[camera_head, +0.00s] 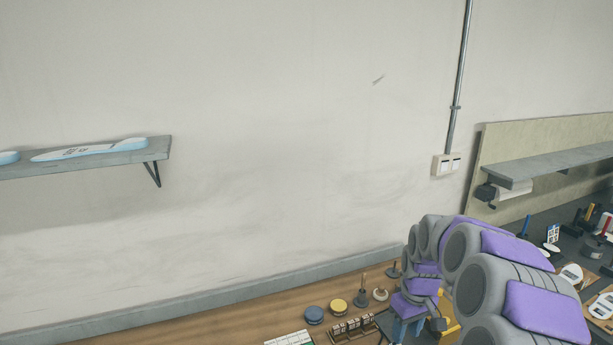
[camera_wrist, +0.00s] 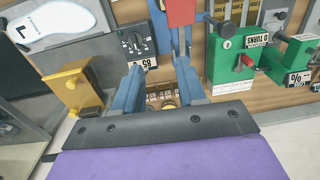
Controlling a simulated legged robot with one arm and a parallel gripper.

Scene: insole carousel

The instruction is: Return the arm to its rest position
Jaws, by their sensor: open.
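My gripper (camera_wrist: 158,66) shows in the wrist view as two blue fingers set well apart, with nothing held between them. Beyond the fingers is a bench with fixtures. In the head view my grey and purple arm is bent at the lower right, and my gripper (camera_head: 403,327) is low over the wooden bench (camera_head: 215,325), partly hidden by the arm.
A white insole (camera_wrist: 62,20) marked L, a black dial box (camera_wrist: 132,46), a yellow block (camera_wrist: 75,86) and a green box (camera_wrist: 232,62) surround the fingers. A wall shelf (camera_head: 110,156) bears insoles at left. Wall space above the arm is clear.

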